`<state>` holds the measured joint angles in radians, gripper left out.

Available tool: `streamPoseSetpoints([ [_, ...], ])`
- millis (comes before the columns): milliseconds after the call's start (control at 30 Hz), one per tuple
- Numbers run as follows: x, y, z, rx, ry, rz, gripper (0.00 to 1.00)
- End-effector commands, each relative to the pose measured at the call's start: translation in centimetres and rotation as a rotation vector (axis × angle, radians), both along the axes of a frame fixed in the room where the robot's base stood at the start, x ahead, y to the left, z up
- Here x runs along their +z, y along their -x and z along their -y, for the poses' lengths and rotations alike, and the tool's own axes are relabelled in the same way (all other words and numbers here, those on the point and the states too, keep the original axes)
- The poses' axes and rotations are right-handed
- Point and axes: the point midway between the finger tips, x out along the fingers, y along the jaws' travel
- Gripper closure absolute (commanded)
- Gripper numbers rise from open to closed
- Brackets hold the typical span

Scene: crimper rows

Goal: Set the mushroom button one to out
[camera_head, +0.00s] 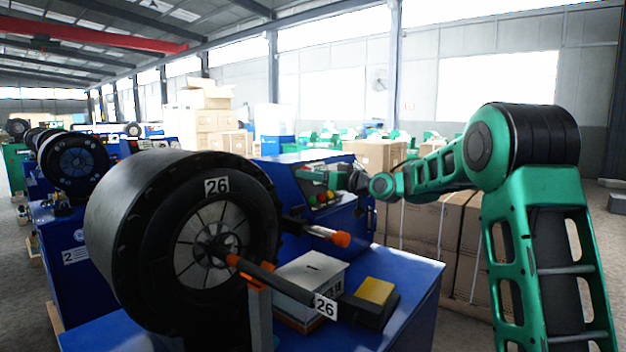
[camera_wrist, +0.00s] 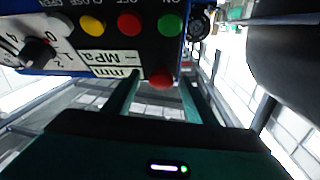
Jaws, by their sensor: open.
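A red mushroom-shaped button (camera_wrist: 160,79) stands out from the edge of the dark control panel (camera_wrist: 60,12), which shows upside down in the wrist view. My gripper (camera_wrist: 163,95) is open, with one green finger on each side of this button. I cannot tell whether the fingers touch it or whether the button is in or out. In the head view my gripper (camera_head: 352,181) is at the right side of the panel (camera_head: 324,186) on the blue crimper (camera_head: 285,175), and the button cannot be made out clearly.
Yellow (camera_wrist: 92,26), red (camera_wrist: 129,25) and green (camera_wrist: 170,25) buttons sit close beside the mushroom button, with a black knob (camera_wrist: 38,52) further left. A large black drum (camera_head: 150,230) and an orange-tipped lever (camera_head: 340,239) stand left of the arm. Cardboard boxes (camera_head: 425,222) stand behind.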

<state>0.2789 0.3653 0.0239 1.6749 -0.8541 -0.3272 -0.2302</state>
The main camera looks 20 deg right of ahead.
Motion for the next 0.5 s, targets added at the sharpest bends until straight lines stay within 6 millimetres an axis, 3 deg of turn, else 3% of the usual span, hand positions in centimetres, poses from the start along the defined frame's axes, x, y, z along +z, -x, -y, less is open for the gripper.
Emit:
streamPoseSetpoints([
  [167, 0.0, 0.8, 0.6, -0.002, 0.0, -0.002, 0.49],
  [500, -0.1, 5.9, 3.7, -0.003, -0.001, -0.002, 0.49],
])
